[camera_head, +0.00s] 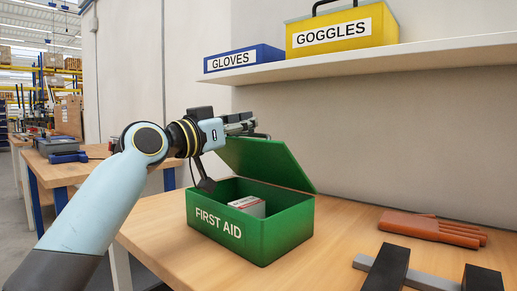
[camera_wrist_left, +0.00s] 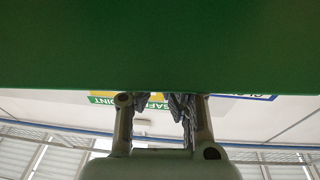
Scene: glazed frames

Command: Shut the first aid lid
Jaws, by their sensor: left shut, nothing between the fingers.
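The green first aid box (camera_head: 250,232) stands on the wooden table with its lid (camera_head: 265,163) raised and tilted back. A small white and red packet (camera_head: 248,205) lies inside. My left gripper (camera_head: 252,124) is shut and empty, at the upper edge of the raised lid, partly behind it. In the left wrist view the green lid (camera_wrist_left: 160,45) fills the upper part, and the left fingertips (camera_wrist_left: 165,98) are close to its edge. I cannot tell whether they touch it. My right gripper is not in view.
A shelf (camera_head: 400,52) above holds a blue gloves box (camera_head: 243,58) and a yellow goggles box (camera_head: 342,30). Brown gloves (camera_head: 432,228) and dark blocks on a grey bar (camera_head: 415,278) lie at the right of the table (camera_head: 340,225). The wall is close behind.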

